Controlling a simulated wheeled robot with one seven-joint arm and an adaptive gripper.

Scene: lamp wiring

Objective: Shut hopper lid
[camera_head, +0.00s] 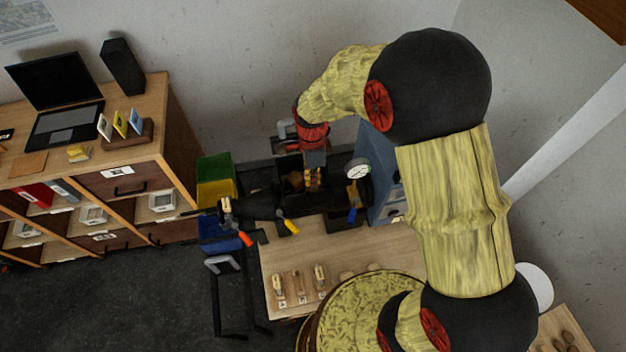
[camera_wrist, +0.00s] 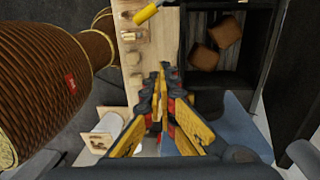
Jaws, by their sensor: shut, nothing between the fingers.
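A dark panel (camera_wrist: 292,65) on the wall side in the wrist view looks like the raised lid. A grey handle (camera_head: 284,128) shows at the back of the hopper in the head view. My gripper (camera_wrist: 162,72) is shut and empty, over the front side of the hopper in the wrist view. I cannot tell whether it touches anything.
Small parts (camera_head: 300,285) line the wooden bench (camera_head: 340,240). Green, yellow (camera_head: 216,190) and blue bins stand left.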

